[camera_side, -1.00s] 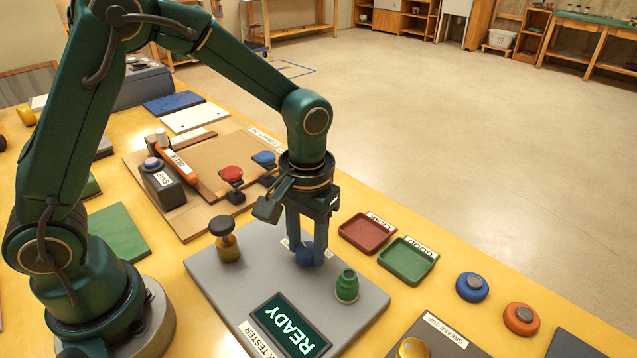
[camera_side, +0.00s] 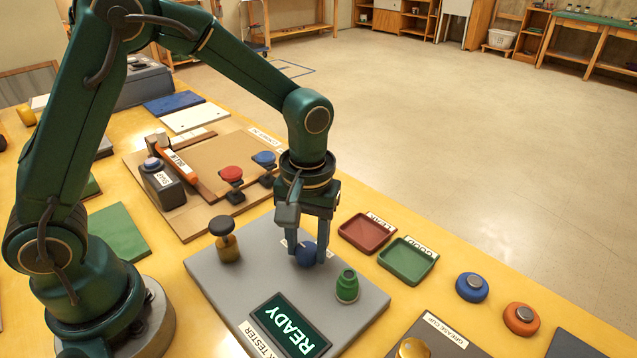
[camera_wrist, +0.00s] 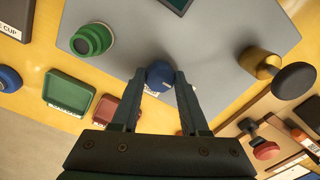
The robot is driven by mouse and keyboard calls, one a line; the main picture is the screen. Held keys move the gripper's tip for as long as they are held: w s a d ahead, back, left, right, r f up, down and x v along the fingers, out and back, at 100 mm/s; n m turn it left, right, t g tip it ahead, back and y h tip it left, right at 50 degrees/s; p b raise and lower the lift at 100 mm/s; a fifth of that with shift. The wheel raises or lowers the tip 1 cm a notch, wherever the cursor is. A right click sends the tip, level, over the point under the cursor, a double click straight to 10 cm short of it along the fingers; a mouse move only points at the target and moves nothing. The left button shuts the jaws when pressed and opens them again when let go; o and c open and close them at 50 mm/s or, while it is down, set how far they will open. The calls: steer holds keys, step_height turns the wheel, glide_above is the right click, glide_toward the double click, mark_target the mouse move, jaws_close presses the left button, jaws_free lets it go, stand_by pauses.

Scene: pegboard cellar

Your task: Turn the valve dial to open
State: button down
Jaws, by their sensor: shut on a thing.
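The valve dial is a round blue knob (camera_side: 306,253) on the grey tester board (camera_side: 225,285). In the wrist view the blue dial (camera_wrist: 160,75) sits between my two fingertips. My gripper (camera_side: 307,256) points down over the board and is shut on the dial, one finger on each side. The fingers hide part of the dial in the side view, and I cannot read an open mark on it. A label beside the dial is mostly covered by the fingers.
A green stepped fitting (camera_side: 347,286) and a brass post with a dark knob (camera_side: 225,240) stand close by on the board. The screen (camera_side: 290,325) reads READY. A red tray (camera_side: 367,233) and a green tray (camera_side: 407,261) lie to the right.

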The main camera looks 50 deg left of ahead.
mark_target(308, 249)
steer(key=shift+c, duration=2.1)
jaws_free()
steer(key=shift+r, duration=0.15)
steer(key=shift+r, duration=2.45)
